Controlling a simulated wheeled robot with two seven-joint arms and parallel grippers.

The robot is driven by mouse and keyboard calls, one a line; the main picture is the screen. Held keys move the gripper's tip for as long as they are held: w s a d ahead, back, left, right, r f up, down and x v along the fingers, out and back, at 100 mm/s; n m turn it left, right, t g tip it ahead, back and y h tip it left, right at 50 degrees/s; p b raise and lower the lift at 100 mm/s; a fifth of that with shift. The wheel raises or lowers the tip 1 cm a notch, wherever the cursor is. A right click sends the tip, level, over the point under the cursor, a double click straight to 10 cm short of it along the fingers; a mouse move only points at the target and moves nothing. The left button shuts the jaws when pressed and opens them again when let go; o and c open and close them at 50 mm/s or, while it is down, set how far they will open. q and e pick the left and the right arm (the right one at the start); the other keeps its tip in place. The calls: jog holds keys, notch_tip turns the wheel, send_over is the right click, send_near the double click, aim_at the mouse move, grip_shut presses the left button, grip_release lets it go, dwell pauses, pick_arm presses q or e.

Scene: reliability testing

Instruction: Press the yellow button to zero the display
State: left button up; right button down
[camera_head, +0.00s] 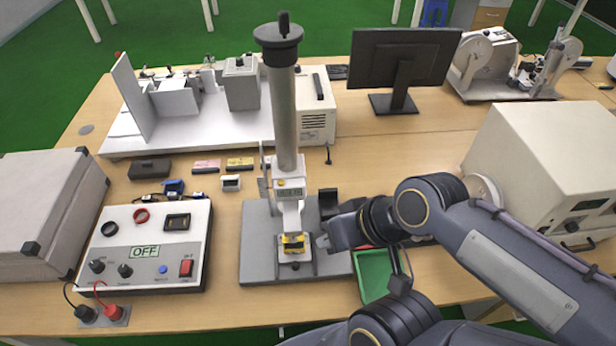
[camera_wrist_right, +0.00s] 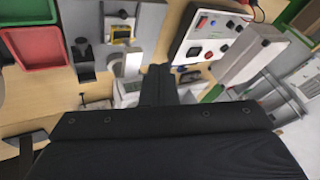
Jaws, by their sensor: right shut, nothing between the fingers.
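A test stand (camera_head: 286,110) with a tall grey column stands upright on a flat grey base plate (camera_head: 258,262). Its white gauge has a small display (camera_head: 290,192), whose reading is too small to make out, and a small yellow button (camera_head: 281,183) at the display's upper left. A yellow-and-black part (camera_head: 293,244) sits low on the stand under the gauge; it also shows in the right wrist view (camera_wrist_right: 120,33). My right gripper (camera_head: 326,241) is shut and empty, to the right of the stand and lower in the picture than the button. Its fingers also show in the right wrist view (camera_wrist_right: 160,72).
A control box (camera_head: 150,225) marked OFF stands left of the stand. A green tray (camera_head: 375,277) lies right of it, partly behind my arm. A monitor (camera_head: 400,60) and a white machine (camera_head: 215,115) stand behind. A large beige box (camera_head: 545,150) is at right.

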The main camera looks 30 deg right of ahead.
dwell(0.3)
jog(key=w+d+n+g+h+p, duration=0.1)
jog(key=w+n+h, duration=0.5)
jog(key=w, duration=0.6)
jog(key=w+n+g+h+p, duration=0.1)
jog(key=w+n+g+h, duration=0.2)
jog(key=w, duration=1)
jog(key=r+n+h, duration=0.1)
jog(key=n+h, duration=0.2)
jog(key=shift+d+n+h, duration=0.3)
jog(key=shift+d+h, duration=0.1)
jog(key=shift+f, duration=0.2)
